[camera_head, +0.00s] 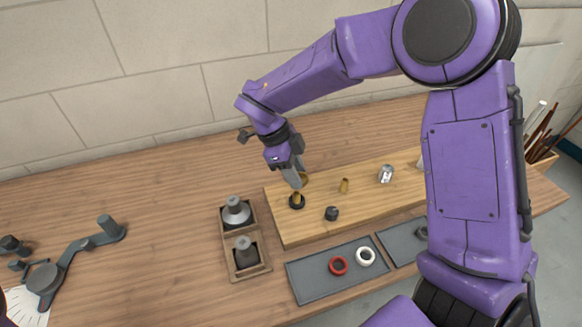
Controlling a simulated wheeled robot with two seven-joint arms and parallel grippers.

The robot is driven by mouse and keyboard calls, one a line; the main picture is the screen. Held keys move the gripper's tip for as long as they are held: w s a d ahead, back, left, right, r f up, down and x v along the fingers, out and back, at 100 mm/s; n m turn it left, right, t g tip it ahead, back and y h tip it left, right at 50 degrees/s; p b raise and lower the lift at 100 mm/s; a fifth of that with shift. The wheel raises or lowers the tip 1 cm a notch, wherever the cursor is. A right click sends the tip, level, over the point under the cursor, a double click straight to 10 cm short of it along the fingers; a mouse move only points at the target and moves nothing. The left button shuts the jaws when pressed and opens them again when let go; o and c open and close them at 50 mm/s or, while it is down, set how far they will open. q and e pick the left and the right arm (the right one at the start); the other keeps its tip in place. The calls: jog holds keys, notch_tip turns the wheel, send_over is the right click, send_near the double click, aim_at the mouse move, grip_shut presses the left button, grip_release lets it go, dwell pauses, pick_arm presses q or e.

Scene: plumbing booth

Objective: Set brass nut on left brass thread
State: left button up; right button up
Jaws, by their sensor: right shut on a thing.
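My right gripper (293,177) reaches down over the left part of the wooden board and is shut on the brass nut (304,180). Only a golden edge of the nut shows beside the fingers; the rest is hidden. Just below the fingertips, the left brass thread (297,197) stands in a dark round collar. The gap between nut and thread is too small to judge. Another brass thread (344,185) stands upright further right on the board. My left gripper is not in view.
The board (290,235) also bears a dark fitting (332,213) and a silver fitting (386,174). A grey tray (310,284) in front holds a red ring (338,265) and a white ring (366,256). A wooden holder (264,266) with grey parts stands left. The table's middle left is clear.

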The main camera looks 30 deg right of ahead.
aim_at(296, 193)
jog(key=shift+f, duration=0.45)
jog(key=shift+w+f+b, duration=0.85)
jog(key=shift+f+b, duration=0.15)
jog(key=shift+f, duration=0.15)
jog(key=shift+s+f+b, duration=0.45)
jog(key=shift+b, duration=0.3)
jog(key=shift+w+f+b, duration=0.2)
jog(key=shift+f+b, duration=0.2)
jog(key=shift+f, duration=0.4)
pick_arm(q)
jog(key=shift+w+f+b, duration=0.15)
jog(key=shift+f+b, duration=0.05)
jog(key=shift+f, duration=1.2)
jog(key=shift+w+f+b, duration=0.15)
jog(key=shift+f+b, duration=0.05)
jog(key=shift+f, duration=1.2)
pick_arm(e)
jog(key=shift+s+f, duration=0.1)
jog(key=shift+f, duration=0.5)
